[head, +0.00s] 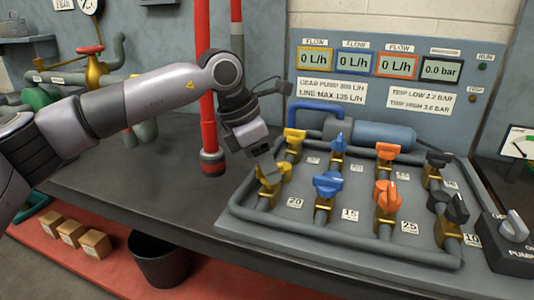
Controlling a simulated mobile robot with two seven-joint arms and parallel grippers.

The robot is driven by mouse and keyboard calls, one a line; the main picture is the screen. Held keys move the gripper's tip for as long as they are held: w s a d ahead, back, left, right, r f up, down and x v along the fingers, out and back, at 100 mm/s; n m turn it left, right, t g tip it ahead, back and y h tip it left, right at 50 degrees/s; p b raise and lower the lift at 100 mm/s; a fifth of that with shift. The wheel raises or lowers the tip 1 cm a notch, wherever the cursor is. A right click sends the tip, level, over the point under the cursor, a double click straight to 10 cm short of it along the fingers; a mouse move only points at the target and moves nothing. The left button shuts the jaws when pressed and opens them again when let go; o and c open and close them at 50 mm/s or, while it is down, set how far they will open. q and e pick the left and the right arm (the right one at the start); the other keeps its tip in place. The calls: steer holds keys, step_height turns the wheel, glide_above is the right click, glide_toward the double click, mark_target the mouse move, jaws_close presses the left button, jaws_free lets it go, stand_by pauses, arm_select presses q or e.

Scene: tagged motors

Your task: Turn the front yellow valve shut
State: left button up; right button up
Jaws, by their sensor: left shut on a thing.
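The front yellow valve (285,169) sits on a brass body at the front left of the pipe rig, near the label 20. My left gripper (267,166) reaches down from the upper left and is shut on its yellow handle. The fingers hide much of the handle, so its exact angle is hard to tell. The back yellow valve (295,135) stands behind it and is clear of the gripper. The yellow-framed flow display (315,61) reads 0 L/h. My right gripper is not in view.
The front blue valve (328,183) is just right of the gripper, with the front orange valve (388,194) and front black valve (450,206) beyond. A red pipe (206,120) rises behind my left arm. The pump switch (513,226) is at far right. The bench left is clear.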

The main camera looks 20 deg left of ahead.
arm_select(q)
steer(key=shift+r+m+p, duration=0.2)
steer(key=shift+m+p, duration=0.15)
steer(key=shift+m, duration=0.15)
steer(key=m+g+p, duration=0.1)
steer(key=m+p, duration=0.1)
steer(key=shift+w+m+h, duration=0.1)
steer(key=shift+m+h, duration=0.2)
steer(key=shift+f+m+g+p, duration=0.15)
steer(key=shift+m+g+p, duration=0.85)
steer(key=shift+m, duration=0.8)
steer(key=o, duration=1)
